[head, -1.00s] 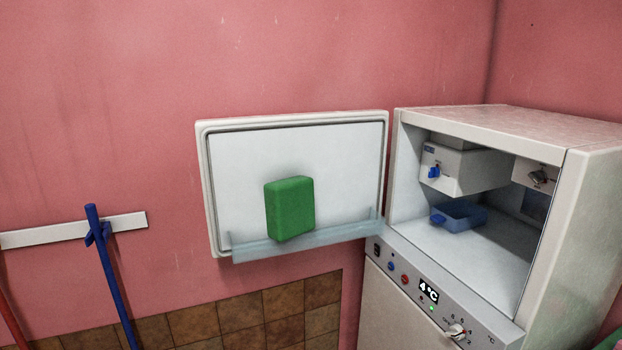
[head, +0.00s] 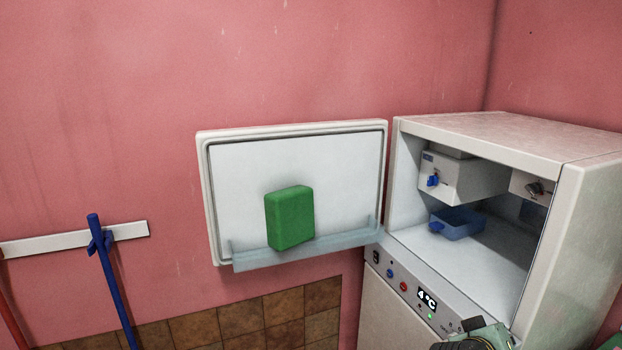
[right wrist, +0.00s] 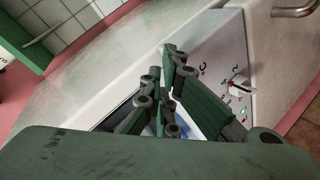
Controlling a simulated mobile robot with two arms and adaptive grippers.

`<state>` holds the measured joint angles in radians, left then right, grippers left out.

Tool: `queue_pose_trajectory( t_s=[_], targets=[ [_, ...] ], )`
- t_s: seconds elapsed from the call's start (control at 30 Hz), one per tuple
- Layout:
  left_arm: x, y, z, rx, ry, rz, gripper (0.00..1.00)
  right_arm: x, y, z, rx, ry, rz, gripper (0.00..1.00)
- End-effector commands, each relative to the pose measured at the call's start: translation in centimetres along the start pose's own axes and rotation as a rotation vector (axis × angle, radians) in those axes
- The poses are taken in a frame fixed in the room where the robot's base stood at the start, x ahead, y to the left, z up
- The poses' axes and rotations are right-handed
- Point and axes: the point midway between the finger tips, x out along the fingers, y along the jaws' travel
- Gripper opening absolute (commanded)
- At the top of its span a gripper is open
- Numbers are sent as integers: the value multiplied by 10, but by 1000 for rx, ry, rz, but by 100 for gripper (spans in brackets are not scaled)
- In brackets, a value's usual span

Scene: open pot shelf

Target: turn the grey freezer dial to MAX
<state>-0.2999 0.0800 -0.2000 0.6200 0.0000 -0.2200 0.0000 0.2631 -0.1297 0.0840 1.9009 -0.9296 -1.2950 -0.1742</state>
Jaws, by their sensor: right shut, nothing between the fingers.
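The grey dial (head: 534,188) sits on a pale housing at the right inside the open fridge compartment. It is small and dark grey; its pointer and any MAX mark are too small to read. My right gripper (head: 468,335) has its upper part at the bottom edge of the head view, in front of the control panel and below the dial, apart from it. In the right wrist view the green fingers (right wrist: 165,75) are shut and empty, in front of the fridge. My left gripper is not in view.
The control panel (head: 398,283) has buttons and a 4°C display; its pale knob (right wrist: 240,86) shows in the right wrist view. A blue tray (head: 462,222) and a freezer box (head: 470,178) with a blue catch are inside. The open door (head: 330,160) holds a green block (head: 289,217).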

Motion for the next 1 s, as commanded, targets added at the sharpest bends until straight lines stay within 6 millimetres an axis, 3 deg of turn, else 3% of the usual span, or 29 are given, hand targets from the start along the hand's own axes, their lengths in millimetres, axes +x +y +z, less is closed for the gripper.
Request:
queue_pose_trajectory(
  t_s=[0.03, 0.2, 0.5, 0.7, 0.87, 1.0],
  targets=[
    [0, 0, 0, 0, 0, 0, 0, 0, 13, -22, 6, 10, 42, 0],
    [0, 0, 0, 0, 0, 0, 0, -6, 60, -90, -18, 36, 199, 0],
    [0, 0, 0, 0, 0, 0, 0, -41, 125, -186, -86, 72, 401, 0],
    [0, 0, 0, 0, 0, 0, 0, -60, 148, -220, -119, 88, 470, 0],
    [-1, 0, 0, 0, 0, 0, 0, -63, 157, -229, -129, 91, 490, 0],
    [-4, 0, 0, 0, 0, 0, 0, -53, 163, -231, -130, 90, 492, 0]
  ],
)
